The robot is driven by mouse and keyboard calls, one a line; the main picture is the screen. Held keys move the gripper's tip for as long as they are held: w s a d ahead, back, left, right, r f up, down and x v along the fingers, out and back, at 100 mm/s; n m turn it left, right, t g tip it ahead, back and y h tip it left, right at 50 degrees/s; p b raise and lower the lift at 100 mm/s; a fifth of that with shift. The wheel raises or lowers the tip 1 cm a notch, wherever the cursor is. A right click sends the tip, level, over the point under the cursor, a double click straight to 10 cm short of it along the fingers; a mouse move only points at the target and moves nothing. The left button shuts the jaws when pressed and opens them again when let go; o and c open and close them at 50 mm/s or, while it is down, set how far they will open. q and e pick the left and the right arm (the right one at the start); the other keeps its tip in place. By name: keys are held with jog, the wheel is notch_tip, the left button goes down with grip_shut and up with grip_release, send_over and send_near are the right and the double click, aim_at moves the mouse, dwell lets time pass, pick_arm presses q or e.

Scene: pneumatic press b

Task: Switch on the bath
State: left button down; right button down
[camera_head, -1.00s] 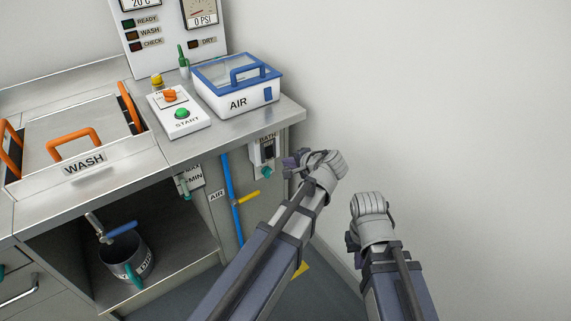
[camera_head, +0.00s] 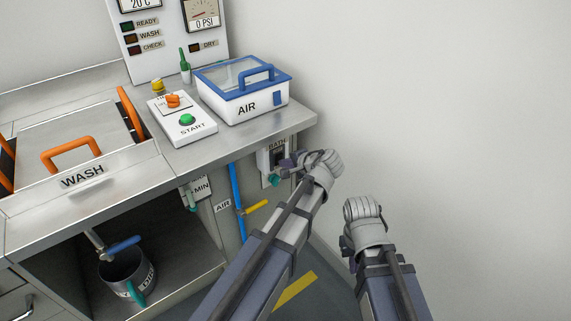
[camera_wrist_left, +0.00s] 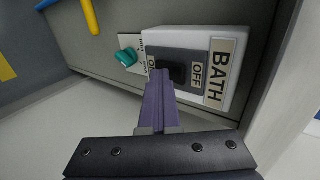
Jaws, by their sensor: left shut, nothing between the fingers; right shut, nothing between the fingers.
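The bath switch is a white wall box on the cabinet side, labelled BATH (camera_head: 277,146). In the left wrist view, the bath switch box (camera_wrist_left: 240,52) has a grey plate and a dark lever (camera_wrist_left: 176,74) between the OFF label and a partly covered label. My left gripper (camera_head: 287,163) is shut and empty at the front of the box. In the left wrist view, its purple fingertips (camera_wrist_left: 159,80) overlap the lever's lower edge; I cannot tell whether they touch. My right gripper (camera_head: 347,243) is shut and empty, away from the box, its fingertips mostly hidden.
A teal knob (camera_wrist_left: 127,57) sits beside the switch. A blue pipe with a yellow handle (camera_head: 257,207) runs down the cabinet to the left. The AIR box (camera_head: 262,112) and START panel (camera_head: 187,130) stand on the counter above. Open floor and bare wall lie to the right.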

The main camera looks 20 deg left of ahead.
pick_arm(q)
jog(key=shift+w, duration=0.1)
